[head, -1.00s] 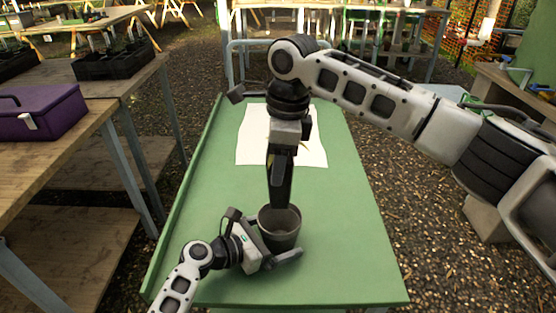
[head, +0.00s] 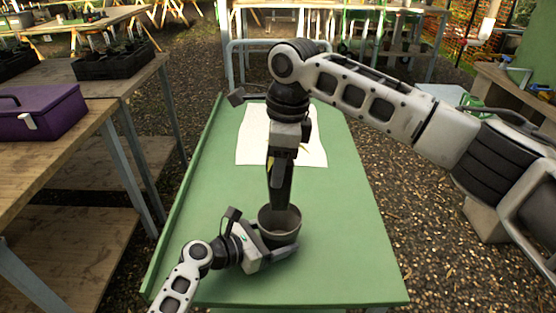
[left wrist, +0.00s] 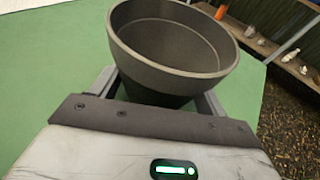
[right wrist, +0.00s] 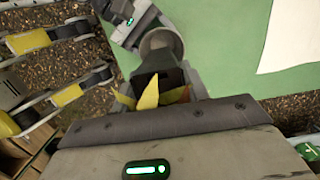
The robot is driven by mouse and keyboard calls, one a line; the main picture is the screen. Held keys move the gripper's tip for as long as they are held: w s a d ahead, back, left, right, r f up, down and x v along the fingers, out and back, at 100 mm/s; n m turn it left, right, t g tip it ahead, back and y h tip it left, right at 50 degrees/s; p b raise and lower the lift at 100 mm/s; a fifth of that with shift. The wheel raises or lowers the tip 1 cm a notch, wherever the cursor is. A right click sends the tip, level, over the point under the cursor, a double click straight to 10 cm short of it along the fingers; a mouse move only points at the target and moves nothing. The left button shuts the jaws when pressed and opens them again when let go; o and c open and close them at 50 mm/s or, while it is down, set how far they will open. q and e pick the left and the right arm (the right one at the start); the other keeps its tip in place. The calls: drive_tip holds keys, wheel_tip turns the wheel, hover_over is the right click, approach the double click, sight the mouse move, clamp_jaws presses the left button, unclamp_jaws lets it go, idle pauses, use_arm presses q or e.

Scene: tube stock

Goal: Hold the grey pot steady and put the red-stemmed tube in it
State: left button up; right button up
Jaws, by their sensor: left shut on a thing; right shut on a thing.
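The grey pot (head: 268,222) stands upright on the green table, and its wide rim and empty-looking inside fill the top of the left wrist view (left wrist: 175,75). My left gripper (head: 280,250) is shut on the pot low on its sides, one finger on each side (left wrist: 165,102). My right gripper (head: 280,205) points straight down over the pot, shut on a dark tube (right wrist: 152,78) with yellow and orange leaves. The tube's lower end is at or just inside the pot's mouth; how deep I cannot tell. Its stem colour is hidden.
A white sheet (head: 252,140) lies on the green table (head: 345,240) behind the pot. The table has a raised left edge. A wooden bench with a purple toolbox (head: 45,112) and black trays (head: 115,62) stands at the left. The table's right side is clear.

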wheel_tip(320, 180, down, 13)
drive_tip(key=shift+r, duration=0.15)
drive_tip(key=o, duration=0.7)
drive_tip(key=shift+f, duration=0.2)
drive_tip(key=shift+c, duration=0.2)
drive_tip(key=o, duration=0.5)
drive_tip(key=shift+r, duration=0.1)
use_arm(q)
drive_tip(key=shift+c, duration=0.5)
use_arm(e)
drive_tip(key=r, duration=0.4)
drive_tip(key=d+r, duration=0.1)
drive_tip(key=r, duration=0.6)
drive_tip(key=shift+d+r, duration=0.2)
drive_tip(key=shift+r, duration=0.2)
use_arm(q)
drive_tip(key=o, duration=0.8)
drive_tip(key=shift+s+a, duration=0.1)
drive_tip(key=v, duration=1.1)
drive_tip(key=shift+s+a+r, duration=0.2)
drive_tip(key=shift+a+r, duration=0.05)
drive_tip(key=shift+r, duration=0.05)
